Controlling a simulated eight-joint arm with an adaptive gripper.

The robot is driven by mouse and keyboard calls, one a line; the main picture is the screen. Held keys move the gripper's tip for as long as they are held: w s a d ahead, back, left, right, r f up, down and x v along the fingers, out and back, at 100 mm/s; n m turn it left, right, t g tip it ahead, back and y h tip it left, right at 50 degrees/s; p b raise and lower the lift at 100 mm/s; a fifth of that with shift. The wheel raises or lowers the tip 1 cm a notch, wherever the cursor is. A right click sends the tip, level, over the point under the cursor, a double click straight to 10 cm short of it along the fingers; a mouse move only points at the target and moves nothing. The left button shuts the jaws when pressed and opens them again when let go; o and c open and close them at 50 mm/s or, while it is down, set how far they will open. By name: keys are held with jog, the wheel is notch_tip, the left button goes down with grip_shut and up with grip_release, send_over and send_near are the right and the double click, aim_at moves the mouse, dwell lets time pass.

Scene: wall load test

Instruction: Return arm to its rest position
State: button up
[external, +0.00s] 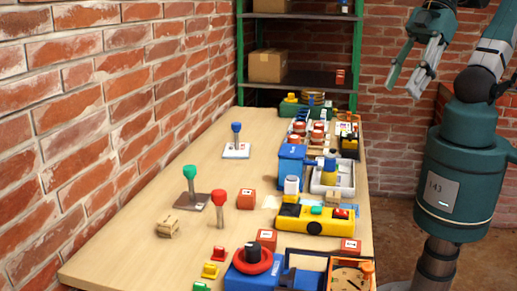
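My gripper (408,72) shows at the top right of the external view, in the air beyond the right edge of the table. Its two long grey-green fingers point down and are spread apart with nothing between them. It touches nothing. My arm stands on the floor to the right of the table, with the upper links bent above the base. The top of the arm is cut off by the picture edge.
Upright red, green and blue knobs stand further left. A shelf (310,80) with cardboard boxes stands behind. Brick walls enclose the area.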

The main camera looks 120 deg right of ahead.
jog(key=shift+f+b, duration=0.75)
jog(key=shift+b, duration=0.05)
dwell(0.8)
